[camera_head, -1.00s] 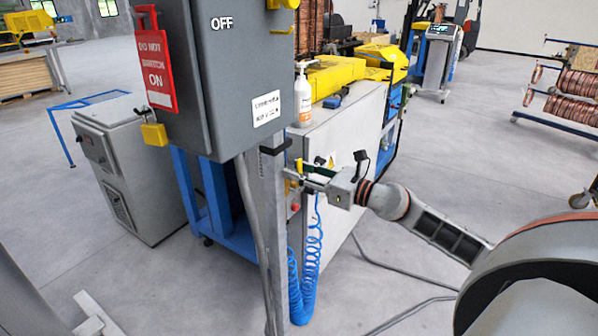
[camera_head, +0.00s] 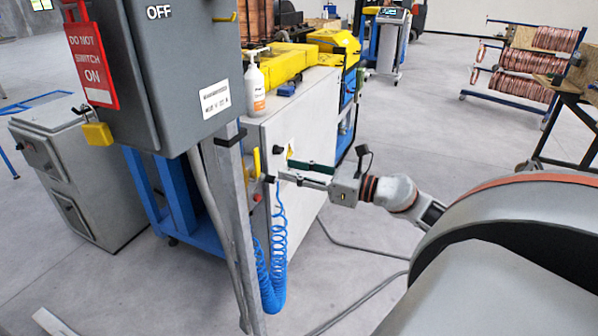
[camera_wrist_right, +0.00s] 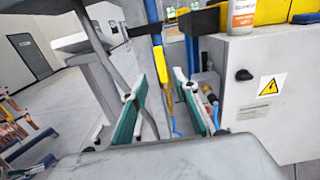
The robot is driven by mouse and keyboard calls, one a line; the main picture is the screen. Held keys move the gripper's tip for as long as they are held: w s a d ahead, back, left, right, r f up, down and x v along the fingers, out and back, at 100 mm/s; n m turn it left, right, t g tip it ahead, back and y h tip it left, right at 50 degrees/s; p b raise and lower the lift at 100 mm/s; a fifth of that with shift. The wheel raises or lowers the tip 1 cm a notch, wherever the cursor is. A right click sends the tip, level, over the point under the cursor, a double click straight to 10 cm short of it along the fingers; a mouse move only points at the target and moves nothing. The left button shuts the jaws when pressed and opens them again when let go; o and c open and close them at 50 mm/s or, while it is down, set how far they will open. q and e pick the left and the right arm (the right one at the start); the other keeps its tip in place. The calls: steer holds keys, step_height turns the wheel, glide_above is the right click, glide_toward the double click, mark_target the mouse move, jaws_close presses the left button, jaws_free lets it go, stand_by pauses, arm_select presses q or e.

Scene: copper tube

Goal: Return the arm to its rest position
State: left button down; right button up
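My right arm reaches in from the right in the head view. Its right gripper (camera_head: 285,178) is in front of the white cabinet, just right of the grey post (camera_head: 232,220). In the right wrist view, the two green-padded fingers of the right gripper (camera_wrist_right: 162,105) stand apart with nothing clasped. A yellow handle (camera_wrist_right: 159,75) shows beyond and between the fingers, and I cannot tell its exact distance. My left gripper is not in view.
A grey switch box (camera_head: 190,75) with a red tag (camera_head: 91,60) is left of the gripper. The white cabinet (camera_head: 310,125) carries a bottle (camera_head: 254,85). A blue coiled hose (camera_head: 272,270) hangs below the gripper.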

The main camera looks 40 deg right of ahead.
steer(key=shift+s+d, duration=0.3)
steer(key=shift+s, duration=0.3)
steer(key=s+a+f+m+h, duration=0.2)
steer(key=a+f+m, duration=0.1)
steer(key=f+m, duration=0.5)
steer(key=s+a+f+m+h, duration=0.2)
steer(key=a+f+m, duration=0.1)
steer(key=f+m, duration=0.55)
steer(key=s+a+f+m+h, duration=0.2)
steer(key=a+f+m, duration=0.1)
steer(key=f+m, duration=0.55)
steer(key=s+a+f+m+g+y, duration=0.1)
steer(key=s+a+f+m+g, duration=0.2)
steer(key=s+a+f+m, duration=0.2)
steer(key=s+a+f+m+g+y, duration=0.1)
steer(key=s+a+f+m, duration=0.3)
steer(key=a, duration=0.7)
step_height(320, 180, down, 4)
steer(key=shift+s+a+r+m+g, duration=0.25)
steer(key=shift+s+m+g, duration=0.1)
steer(key=shift+m+g, duration=0.65)
steer(key=shift+w, duration=0.1)
